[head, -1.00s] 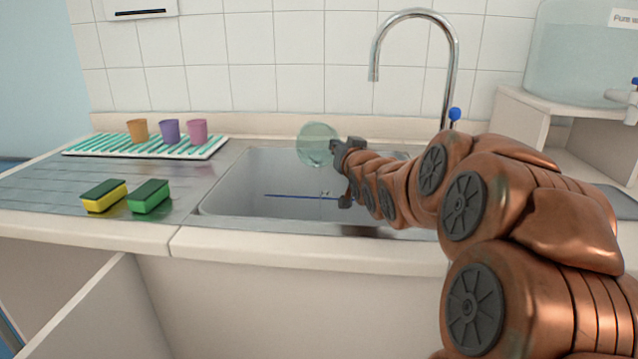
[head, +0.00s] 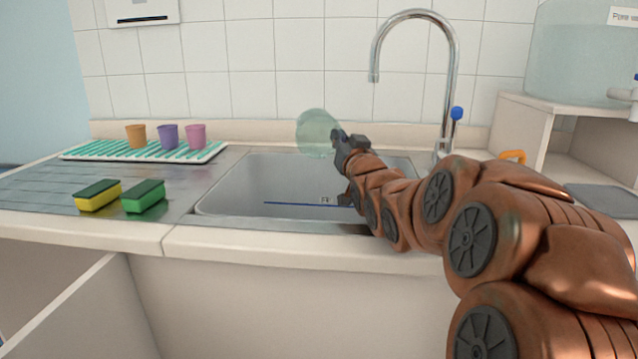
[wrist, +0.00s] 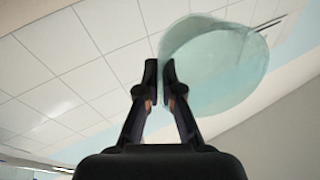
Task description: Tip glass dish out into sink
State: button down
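The glass dish (head: 317,134) is round, pale green and see-through. It is held up over the back of the sink (head: 232,188) and stands on edge, its round face toward the head camera. My gripper (head: 340,140) is shut on its right edge. In the wrist view the dish (wrist: 222,66) is to the right of the fingertips (wrist: 160,75), which are close together at its rim. I cannot make out any liquid in the dish. My gripper hides part of the sink's right side.
A tall faucet (head: 455,75) with a blue knob rises behind the sink at right. Three cups (head: 168,135) stand on a striped mat (head: 80,152) at left. Two sponges (head: 98,196) (head: 144,198) lie on the drainboard. A large water container (head: 580,65) stands on a shelf at right.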

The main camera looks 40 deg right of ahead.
jog(key=w+f+g+p, duration=0.1)
jog(key=p, duration=0.2)
jog(key=d+f+g+y+p, duration=0.1)
jog(key=g+p, duration=0.1)
jog(key=p, duration=0.2)
jog(key=w+f+g+y+p, duration=0.1)
jog(key=g+p, duration=0.1)
jog(key=p, duration=0.1)
jog(key=shift+w+d+m+p, duration=0.2)
jog(key=shift+w+m+p, duration=0.1)
jog(key=shift+w+p, duration=0.05)
jog(key=shift+w+r+p, duration=0.1)
jog(key=shift+w+p, duration=0.1)
jog(key=shift+p, duration=0.4)
jog(key=p, duration=0.2)
jog(key=g+p, duration=0.1)
jog(key=shift+w+d+g+p, duration=0.2)
jog(key=shift+g+p, duration=0.1)
jog(key=shift+p, duration=0.1)
jog(key=g+p, duration=0.1)
jog(key=p, duration=0.2)
jog(key=g+y+p, duration=0.1)
jog(key=p, duration=0.3)
jog(key=shift+w+d+f, duration=0.1)
jog(key=shift+w+f, duration=0.25)
jog(key=shift+w+d+f+g+y+p, duration=0.15)
jog(key=shift+g+y+p, duration=0.2)
jog(key=shift+p, duration=0.9)
jog(key=shift+p, duration=0.4)
